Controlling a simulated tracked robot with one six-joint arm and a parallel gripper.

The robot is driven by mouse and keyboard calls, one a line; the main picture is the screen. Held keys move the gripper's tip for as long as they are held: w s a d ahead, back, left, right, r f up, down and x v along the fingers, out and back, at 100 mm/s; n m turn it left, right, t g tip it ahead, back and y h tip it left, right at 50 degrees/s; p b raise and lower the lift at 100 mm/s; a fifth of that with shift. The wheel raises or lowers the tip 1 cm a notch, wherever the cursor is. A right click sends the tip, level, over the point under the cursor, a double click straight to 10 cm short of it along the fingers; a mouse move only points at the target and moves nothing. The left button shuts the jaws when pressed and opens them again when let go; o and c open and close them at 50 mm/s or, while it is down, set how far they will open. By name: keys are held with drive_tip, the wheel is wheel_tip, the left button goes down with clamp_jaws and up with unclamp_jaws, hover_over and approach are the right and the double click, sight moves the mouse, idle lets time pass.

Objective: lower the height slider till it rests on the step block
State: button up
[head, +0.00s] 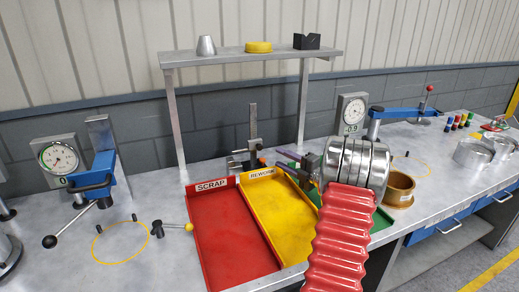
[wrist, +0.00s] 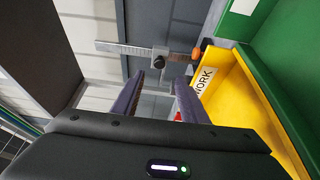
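The height gauge (head: 253,122) is an upright grey column behind the red and yellow trays. Its dark slider (head: 250,150) sits partway along the column. In the wrist view the gauge lies sideways, with the slider (wrist: 160,60) just beyond my fingertips. My gripper (head: 279,160) is to the right of the slider in the head view. In the wrist view its two purple fingers (wrist: 159,80) are apart with nothing held between them. A small orange part (wrist: 196,53) shows near one end of the column. I cannot make out the step block clearly.
The red SCRAP tray (head: 228,235), yellow REWORK tray (head: 283,216) and a green tray (head: 382,219) stand in front. A shelf (head: 245,55) on posts rises behind. A dial gauge with a blue arm (head: 105,165) is at left; a brass ring (head: 398,190) is at right.

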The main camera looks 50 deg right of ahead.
sight(261, 149)
drive_tip(key=w, duration=1.2)
drive_tip(key=shift+w+d, duration=0.1)
drive_tip(key=shift+w, duration=0.15)
drive_tip(key=shift+c, duration=0.2)
clamp_jaws()
drive_tip(key=shift+f, duration=0.1)
